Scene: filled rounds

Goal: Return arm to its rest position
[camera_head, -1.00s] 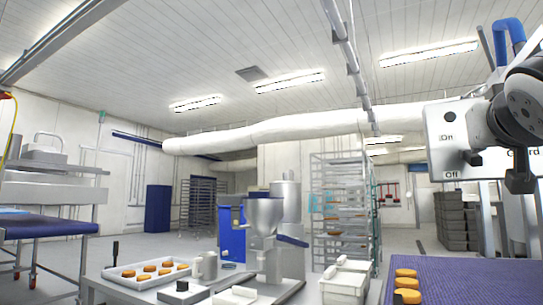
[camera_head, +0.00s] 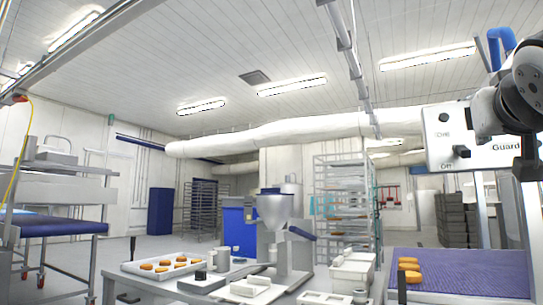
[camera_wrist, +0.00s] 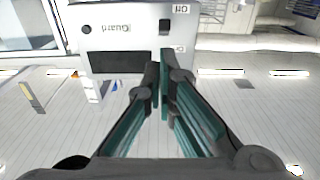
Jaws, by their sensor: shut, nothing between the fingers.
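My gripper (camera_wrist: 160,75) is shut and empty in the wrist view, its two dark fingers with teal inner faces meeting near the tips. In the head view my arm's dark end (camera_head: 526,165) shows at the right edge, raised, with its fingers hard to make out. It overlaps a white control box (camera_head: 446,152) marked On, Off and Guard. The box also shows upside down beyond the fingertips in the wrist view (camera_wrist: 190,36). I cannot tell whether the fingers touch it.
A purple belt (camera_head: 470,262) with several orange rounds (camera_head: 409,274) lies below the arm. A table at centre holds a hopper machine (camera_head: 274,214), a tray of rounds (camera_head: 135,268) and white containers (camera_head: 352,272). A rack (camera_head: 342,205) stands behind.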

